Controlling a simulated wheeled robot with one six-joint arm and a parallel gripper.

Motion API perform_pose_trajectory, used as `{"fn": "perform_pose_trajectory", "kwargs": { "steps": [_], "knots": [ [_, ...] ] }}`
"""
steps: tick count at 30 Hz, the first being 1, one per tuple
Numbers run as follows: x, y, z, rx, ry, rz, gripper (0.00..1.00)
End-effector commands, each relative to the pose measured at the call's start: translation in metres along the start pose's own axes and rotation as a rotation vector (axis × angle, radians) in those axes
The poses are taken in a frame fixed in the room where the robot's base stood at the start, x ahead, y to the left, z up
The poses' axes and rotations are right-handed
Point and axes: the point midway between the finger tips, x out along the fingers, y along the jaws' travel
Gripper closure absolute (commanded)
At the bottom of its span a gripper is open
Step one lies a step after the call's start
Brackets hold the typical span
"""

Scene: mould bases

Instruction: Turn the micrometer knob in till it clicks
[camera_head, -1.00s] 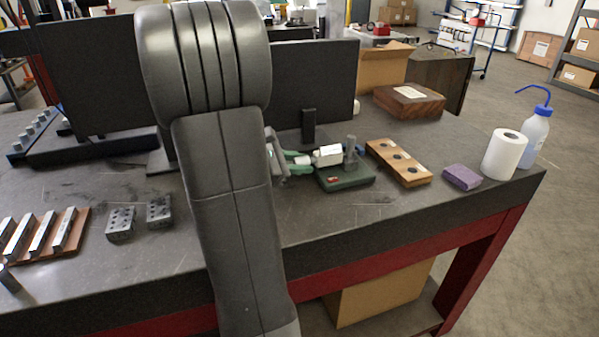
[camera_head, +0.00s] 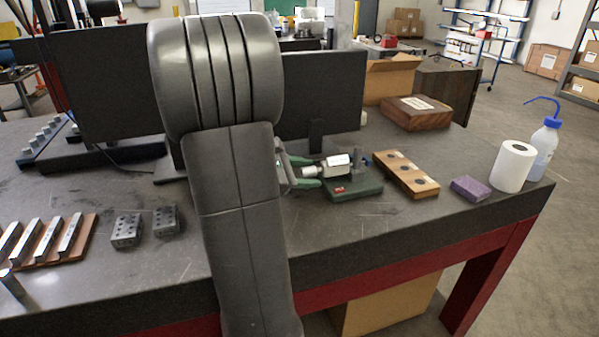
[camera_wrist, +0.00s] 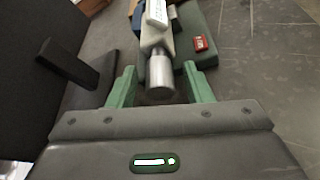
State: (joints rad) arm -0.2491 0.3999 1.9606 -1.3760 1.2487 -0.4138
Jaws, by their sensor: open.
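The micrometer knob (camera_wrist: 160,72) is a silver cylinder at the near end of the micrometer (camera_wrist: 158,40) in the wrist view. In the head view the micrometer (camera_head: 336,166) lies level on its green base (camera_head: 352,190). My gripper (camera_wrist: 160,84) has green fingers, one on each side of the knob, with gaps on both sides. It is open and does not visibly touch the knob. My gripper also shows in the head view (camera_head: 306,172), left of the micrometer and partly hidden by my arm.
A wooden block with dark round inserts (camera_head: 407,176) sits right of the base. A purple block (camera_head: 469,188), a paper roll (camera_head: 513,166) and a wash bottle (camera_head: 545,145) stand farther right. A monitor (camera_head: 335,95) stands behind. Metal blocks (camera_head: 127,230) lie at left.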

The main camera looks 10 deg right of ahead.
Motion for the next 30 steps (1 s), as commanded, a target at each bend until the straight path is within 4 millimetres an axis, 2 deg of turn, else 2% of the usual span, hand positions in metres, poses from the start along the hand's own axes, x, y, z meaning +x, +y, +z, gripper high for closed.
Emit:
{"fn": "perform_pose_trajectory", "kwargs": {
  "steps": [5, 8, 24, 30],
  "knots": [
    [-0.013, 0.001, 0.0, 0.0, 0.0, 0.004, 0.54],
    [-0.027, 0.001, 0.0, 0.0, 0.002, 0.005, 0.54],
    [-0.118, 0.001, 0.0, 0.0, 0.002, 0.004, 0.54],
    [-0.135, 0.0, 0.0, 0.001, 0.0, 0.002, 0.54]
  ]
}}
